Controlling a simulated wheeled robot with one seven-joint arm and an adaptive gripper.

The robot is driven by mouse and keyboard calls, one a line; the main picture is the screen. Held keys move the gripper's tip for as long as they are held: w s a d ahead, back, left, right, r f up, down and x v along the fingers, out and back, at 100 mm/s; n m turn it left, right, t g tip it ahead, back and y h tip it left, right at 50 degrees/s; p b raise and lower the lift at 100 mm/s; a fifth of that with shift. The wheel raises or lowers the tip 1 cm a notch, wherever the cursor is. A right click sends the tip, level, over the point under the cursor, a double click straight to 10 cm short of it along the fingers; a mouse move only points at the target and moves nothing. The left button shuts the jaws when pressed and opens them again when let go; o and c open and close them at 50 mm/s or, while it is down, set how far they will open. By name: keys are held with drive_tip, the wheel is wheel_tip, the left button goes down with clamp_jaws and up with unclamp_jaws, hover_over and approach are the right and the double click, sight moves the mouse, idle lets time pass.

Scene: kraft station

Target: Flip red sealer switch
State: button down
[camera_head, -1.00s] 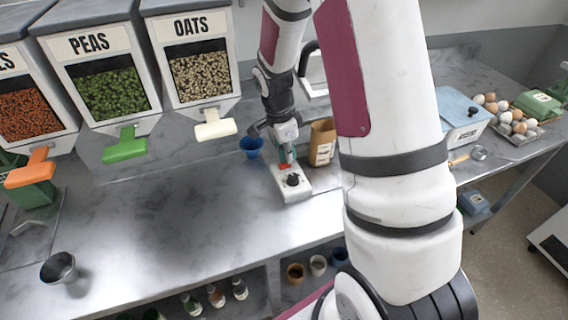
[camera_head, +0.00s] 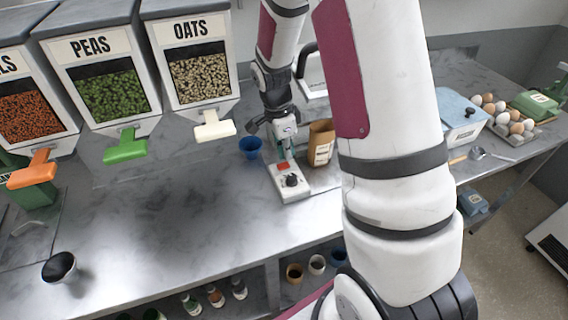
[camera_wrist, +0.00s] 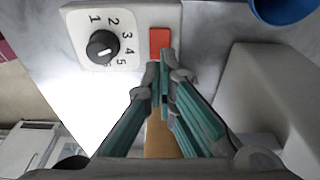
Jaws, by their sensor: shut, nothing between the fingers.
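My gripper (camera_wrist: 161,72) is shut and empty. Its fingertips are just below the red switch in the wrist picture, very near it; I cannot tell whether they touch. In the head view my gripper (camera_head: 286,154) is above the sealer's back end.
A blue cup (camera_head: 250,147) stands left of the sealer and a kraft bag (camera_head: 321,143) stands right of it, both close to my gripper. Dispensers of peas (camera_head: 104,95) and oats (camera_head: 198,78) hang at left. The counter's front middle is clear.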

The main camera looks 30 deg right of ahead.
sight(286, 164)
drive_tip(key=shift+r+p, duration=0.75)
drive_tip(key=shift+r, duration=1.65)
drive_tip(key=shift+s, duration=0.1)
